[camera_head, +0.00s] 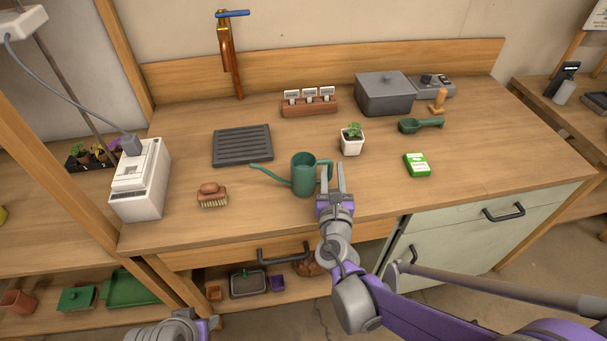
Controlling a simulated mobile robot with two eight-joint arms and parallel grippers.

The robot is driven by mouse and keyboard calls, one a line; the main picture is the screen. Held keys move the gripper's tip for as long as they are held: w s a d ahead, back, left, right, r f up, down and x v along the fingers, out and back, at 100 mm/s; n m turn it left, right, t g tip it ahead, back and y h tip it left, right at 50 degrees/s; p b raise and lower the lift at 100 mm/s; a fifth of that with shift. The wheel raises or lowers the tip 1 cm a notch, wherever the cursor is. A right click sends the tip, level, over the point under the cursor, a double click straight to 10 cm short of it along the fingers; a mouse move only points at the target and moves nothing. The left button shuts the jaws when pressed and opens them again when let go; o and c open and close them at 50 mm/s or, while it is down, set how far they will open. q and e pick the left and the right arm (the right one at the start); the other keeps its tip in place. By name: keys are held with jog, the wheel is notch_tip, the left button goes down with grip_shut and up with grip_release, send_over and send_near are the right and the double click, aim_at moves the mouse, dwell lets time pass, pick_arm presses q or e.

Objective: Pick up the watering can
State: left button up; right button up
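The green watering can (304,176) stands upright on the wooden counter near its front edge. Its thin spout points left and its handle is on the right side. My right gripper (333,179) is at the can's right, by the handle, with its two fingers apart. The fingers overlap the handle in the picture, and I cannot tell whether the handle lies between them or whether they touch it. My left gripper (206,324) shows only in part at the bottom edge, low in front of the counter, and its fingers are not clear.
Near the can are a black slatted tray (242,145), a wooden brush (212,195), a potted plant (352,140) and a green seed box (417,165). A white device (141,180) stands at the left end. The counter's front right is clear.

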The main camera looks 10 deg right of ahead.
jog(key=w, duration=0.5)
jog(key=shift+d, duration=0.3)
jog(key=shift+s, duration=0.1)
grip_shut()
dwell(0.9)
